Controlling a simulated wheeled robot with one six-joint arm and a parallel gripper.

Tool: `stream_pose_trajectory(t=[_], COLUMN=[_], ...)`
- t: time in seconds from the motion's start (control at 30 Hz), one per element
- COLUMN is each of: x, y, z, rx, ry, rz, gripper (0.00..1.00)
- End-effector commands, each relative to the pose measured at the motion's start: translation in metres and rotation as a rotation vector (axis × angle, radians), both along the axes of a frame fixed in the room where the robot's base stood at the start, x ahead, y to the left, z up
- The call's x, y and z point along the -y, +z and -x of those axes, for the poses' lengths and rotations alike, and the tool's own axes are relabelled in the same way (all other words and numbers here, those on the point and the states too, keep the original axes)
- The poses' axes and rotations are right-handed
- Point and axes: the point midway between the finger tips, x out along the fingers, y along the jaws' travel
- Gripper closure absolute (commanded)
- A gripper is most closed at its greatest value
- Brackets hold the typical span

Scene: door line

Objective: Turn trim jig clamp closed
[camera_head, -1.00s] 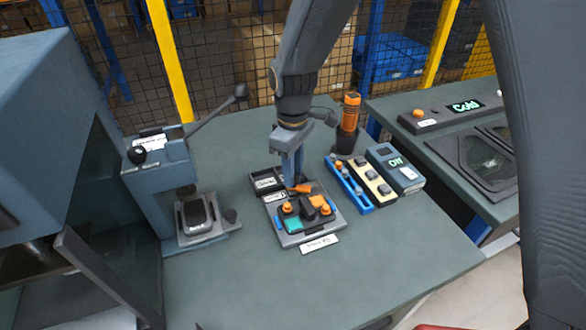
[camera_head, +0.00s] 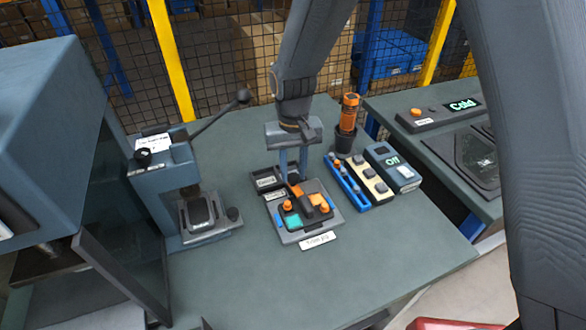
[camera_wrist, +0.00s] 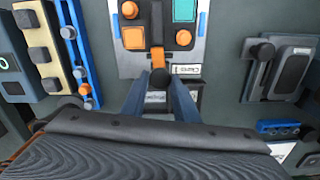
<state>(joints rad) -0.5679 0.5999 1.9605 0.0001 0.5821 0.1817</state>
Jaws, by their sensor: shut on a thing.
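The trim jig (camera_head: 333,218) is a grey plate on the bench with orange knobs and teal and blue parts. It also shows at the top of the wrist view (camera_wrist: 199,47). Its orange clamp lever (camera_wrist: 160,57) runs from the black bar toward my gripper, pointing to the jig's back side in the head view (camera_head: 296,189). My gripper (camera_wrist: 153,78) points down at the lever's end and is shut on it; the fingers hide the tip. A small label (camera_wrist: 187,70) lies beside the lever. My gripper also shows behind the jig in the head view (camera_head: 293,180).
A lever press (camera_head: 165,190) stands left of the jig. Right of it are a blue rail (camera_head: 346,184), a cream block strip (camera_head: 371,181) and an "Off" box (camera_head: 393,166). An orange-handled tool (camera_head: 349,112) stands behind. The bench front is clear.

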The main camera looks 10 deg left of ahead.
Motion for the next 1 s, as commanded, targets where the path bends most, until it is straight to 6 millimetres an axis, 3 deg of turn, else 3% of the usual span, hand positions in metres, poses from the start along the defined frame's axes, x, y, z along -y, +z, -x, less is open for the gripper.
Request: stream_pose_trajectory(t=[0.33,0.8,0.83,0.9,1.0], x=[-0.0005,-0.0006,-0.0006,-0.0005,-0.0004], y=[0.0018,0.0018,0.0017,0.0015,0.0011], z=[-0.0014,-0.0018,-0.0018,-0.0016,-0.0012], rx=[0.003,0.004,0.004,0.003,0.002], ry=[-0.104,-0.115,-0.115,-0.114,-0.114], rz=[-0.002,-0.003,-0.003,-0.002,-0.002], gripper=[0.95,0.95,0.68,0.56,0.54])
